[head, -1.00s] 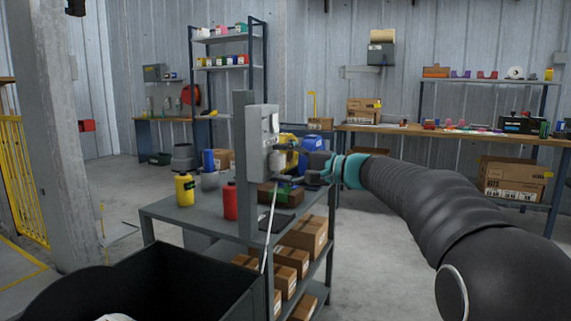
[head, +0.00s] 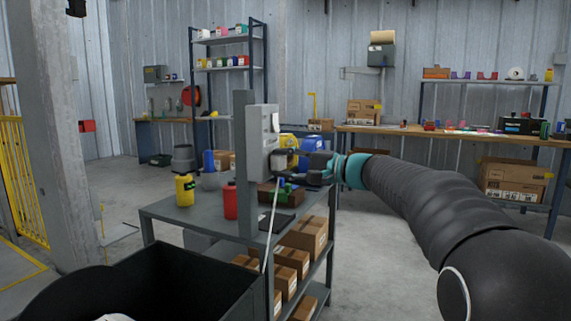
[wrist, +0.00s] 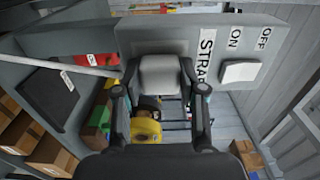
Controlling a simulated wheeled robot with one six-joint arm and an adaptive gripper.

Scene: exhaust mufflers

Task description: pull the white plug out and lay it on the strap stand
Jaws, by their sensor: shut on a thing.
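The white plug (wrist: 160,76) is between the two fingers of my gripper (wrist: 161,92), which is shut on it. In the head view my gripper (head: 300,166) holds the plug (head: 284,160) at the right side of the grey upright panel (head: 262,135). I cannot tell whether the plug still sits in its socket. A white cable (wrist: 92,70) runs left across the wrist view and hangs down in the head view (head: 269,226). The panel carries a STRAP label (wrist: 206,57) and a white switch (wrist: 240,71). I cannot make out the strap stand for certain.
The panel stands on a grey cart (head: 185,214). A dark flat pad (wrist: 47,97) lies on its top, with yellow (head: 185,190) and red (head: 230,202) containers nearby. Boxes (head: 301,237) fill the lower shelves. A black bin (head: 190,285) stands in front.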

